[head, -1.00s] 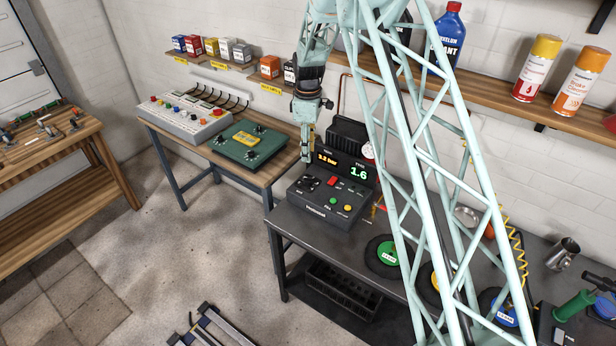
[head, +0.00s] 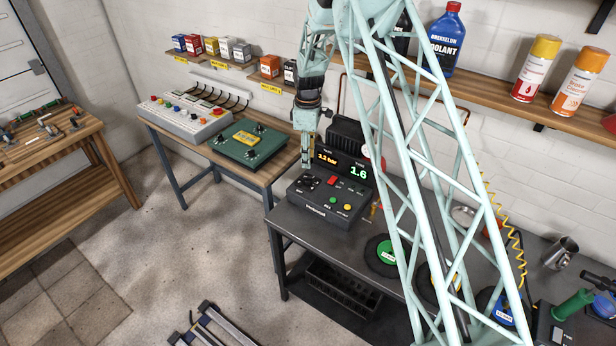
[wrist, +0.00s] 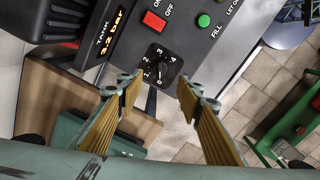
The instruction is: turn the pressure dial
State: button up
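The pressure dial (wrist: 157,66) is a small black knob on a black plate with white numbers, on a dark grey control panel (head: 330,190) with lit displays. In the head view the dial (head: 308,183) shows at the panel's left part, just below my gripper (head: 306,160). In the wrist view my gripper (wrist: 152,90) has its two brass-coloured fingers spread wide. The dial lies between and beyond the fingertips, with nothing held. The fingers look apart from the dial.
A red switch (wrist: 154,20) and a green button (wrist: 204,20) sit near the dial. The panel stands on a dark workbench (head: 340,235) with round discs. A green box (head: 247,146) stands on the wooden table to the left.

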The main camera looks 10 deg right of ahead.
aim_at(308, 180)
jog(key=shift+f+p, duration=0.85)
jog(key=shift+f, duration=4.45)
jog(key=c, duration=0.8)
